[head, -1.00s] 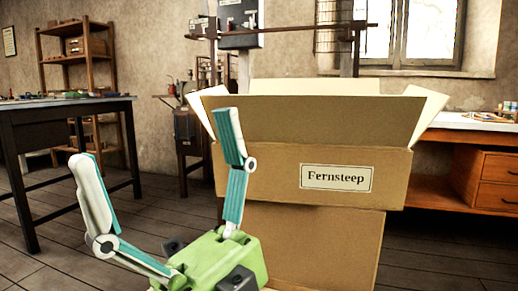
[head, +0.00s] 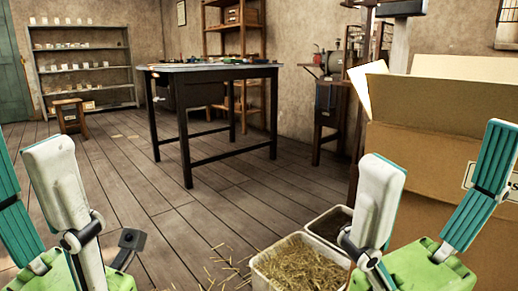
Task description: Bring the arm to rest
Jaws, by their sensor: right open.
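My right gripper (head: 442,148) is at the lower right. Its white finger and teal finger stand wide apart, with nothing between them. It shows in front of the cardboard box (head: 415,150); I cannot tell the exact gap between them. My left gripper (head: 22,150) is at the lower left edge, partly cut off by the frame. One teal finger and one white finger show there, and no held object is visible.
A white bin of straw (head: 256,270) and a second bin (head: 318,240) stand on the floor by the box. A dark table (head: 210,68), a stool (head: 70,103) and a shelf (head: 82,50) are farther back. The wooden floor (head: 150,180) at left centre is mostly clear.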

